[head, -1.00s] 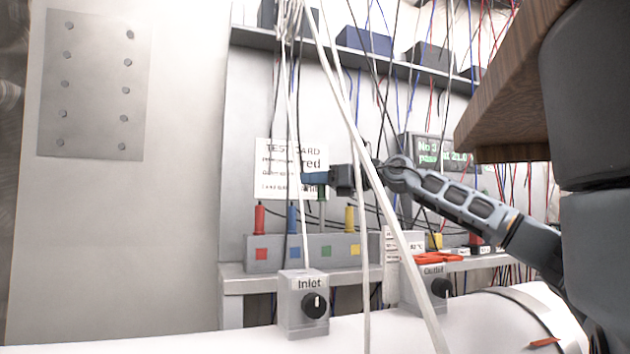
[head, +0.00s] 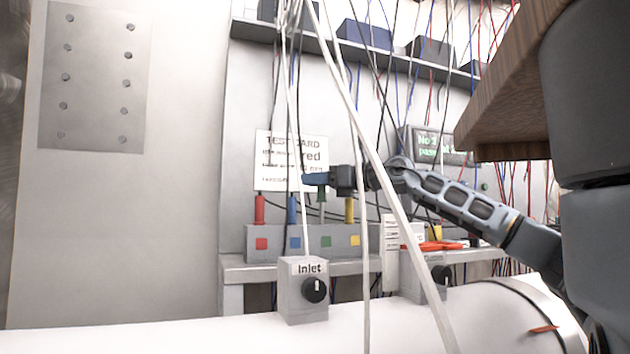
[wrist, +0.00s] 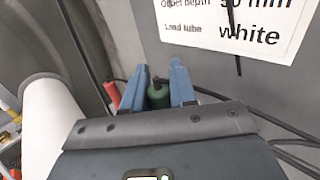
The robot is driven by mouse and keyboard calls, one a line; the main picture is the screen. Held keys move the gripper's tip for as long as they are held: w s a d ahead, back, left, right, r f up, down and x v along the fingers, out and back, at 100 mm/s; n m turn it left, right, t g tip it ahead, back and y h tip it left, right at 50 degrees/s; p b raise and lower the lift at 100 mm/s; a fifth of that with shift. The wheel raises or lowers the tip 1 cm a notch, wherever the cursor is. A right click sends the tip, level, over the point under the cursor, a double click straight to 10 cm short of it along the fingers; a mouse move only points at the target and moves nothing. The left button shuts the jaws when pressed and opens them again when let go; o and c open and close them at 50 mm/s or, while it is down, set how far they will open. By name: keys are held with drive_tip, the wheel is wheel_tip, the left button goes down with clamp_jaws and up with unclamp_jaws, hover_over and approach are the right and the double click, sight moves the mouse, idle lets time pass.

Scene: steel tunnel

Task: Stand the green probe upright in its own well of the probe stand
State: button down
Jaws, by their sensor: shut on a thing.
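The probe stand (head: 270,242) is a grey block on a shelf, with red, blue, green and yellow squares on its front. My gripper (head: 316,180) is shut on the green probe (head: 322,197), above the part of the stand with the green square (head: 326,241). The probe hangs roughly upright. Its lower end is at or just above the stand's top; I cannot tell if it is inside the well. In the wrist view the green probe (wrist: 158,95) sits between the blue fingers of my gripper (wrist: 156,84).
The red (head: 259,208), blue (head: 292,209) and yellow (head: 349,210) probes stand in the stand. A test card (head: 290,160) is on the wall behind. The Inlet box (head: 303,290), white tubes (head: 362,240) and hanging wires are in front and around.

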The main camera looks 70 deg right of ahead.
drive_tip(key=shift+f+b, duration=0.8)
drive_tip(key=shift+f, duration=0.3)
drive_tip(key=c, duration=0.8)
unclamp_jaws()
drive_tip(key=s, duration=0.5)
drive_tip(key=s+a, duration=0.1)
drive_tip(key=s, duration=0.2)
drive_tip(key=shift+b, duration=0.3)
drive_tip(key=shift+r, duration=0.1)
